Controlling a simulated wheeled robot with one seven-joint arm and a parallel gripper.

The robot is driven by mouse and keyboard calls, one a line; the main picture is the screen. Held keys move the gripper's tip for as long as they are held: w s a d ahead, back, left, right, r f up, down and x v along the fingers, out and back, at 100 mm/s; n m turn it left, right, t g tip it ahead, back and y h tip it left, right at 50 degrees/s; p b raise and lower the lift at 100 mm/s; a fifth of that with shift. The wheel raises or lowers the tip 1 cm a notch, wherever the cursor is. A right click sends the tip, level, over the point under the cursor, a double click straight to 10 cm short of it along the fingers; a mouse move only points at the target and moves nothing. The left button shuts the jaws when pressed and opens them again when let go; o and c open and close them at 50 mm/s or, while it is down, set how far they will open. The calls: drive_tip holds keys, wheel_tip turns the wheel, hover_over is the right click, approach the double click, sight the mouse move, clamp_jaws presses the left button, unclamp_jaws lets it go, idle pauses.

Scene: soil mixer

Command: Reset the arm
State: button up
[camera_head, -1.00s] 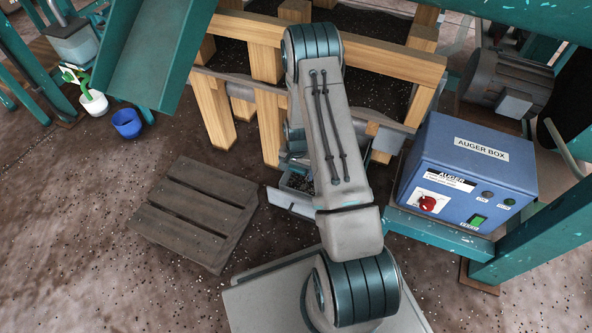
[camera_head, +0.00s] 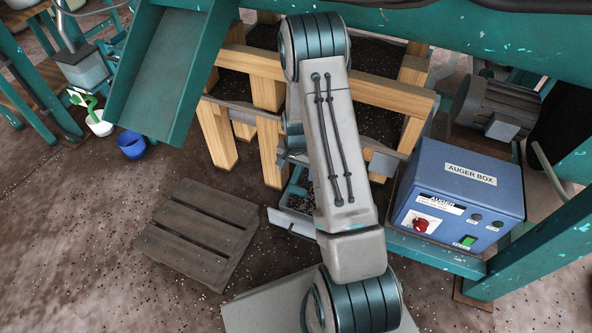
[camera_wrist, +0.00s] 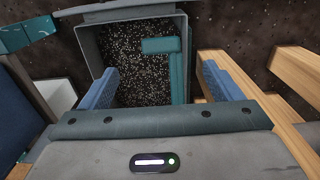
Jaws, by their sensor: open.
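My arm (camera_head: 335,150) reaches away over the wooden frame, and its far end is hidden behind its own links in the head view. In the wrist view my gripper (camera_wrist: 160,72) is open, with its two blue fingers wide apart and nothing seen between them close up. Beyond the fingers is a grey bin (camera_wrist: 91,48) with dark speckled soil (camera_wrist: 130,65) and a teal bar-like part (camera_wrist: 178,70) in it. In the head view a grey tray with soil (camera_head: 290,220) shows partly behind my arm.
The wooden frame (camera_head: 270,147) with soil-filled compartments stands under and beside my arm. A blue auger box (camera_head: 460,190) sits on a teal support at right. A teal chute (camera_head: 165,75) hangs at left. A pallet (camera_head: 198,240), blue pot (camera_head: 131,145) and white planter (camera_head: 99,123) stand on the floor.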

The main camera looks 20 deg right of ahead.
idle(0.3)
drive_tip(key=s+a+r+n+p, duration=0.15)
drive_tip(key=r+p, duration=0.45)
drive_tip(key=r, duration=0.7)
drive_tip(key=s+a+r+n+t+p, duration=0.15)
drive_tip(key=r+p, duration=0.35)
drive_tip(key=r, duration=0.7)
drive_tip(key=s+a+r+n+p, duration=0.1)
drive_tip(key=s+a+r+p, duration=0.15)
drive_tip(key=r+p, duration=0.7)
drive_tip(key=s+a+r+n+p, duration=0.1)
drive_tip(key=s+r+p, duration=0.3)
drive_tip(key=r, duration=0.7)
drive_tip(key=s+a+r+n+t+p, duration=0.1)
drive_tip(key=s+r+n+p, duration=0.1)
drive_tip(key=s+r+p, duration=0.3)
drive_tip(key=s+a+r+n+p, duration=0.1)
drive_tip(key=s+r+p, duration=0.4)
drive_tip(key=r, duration=1.2)
drive_tip(key=s, duration=0.3)
drive_tip(key=shift+s+r+n, duration=0.15)
drive_tip(key=shift+s+n, duration=0.15)
drive_tip(key=shift+s, duration=0.1)
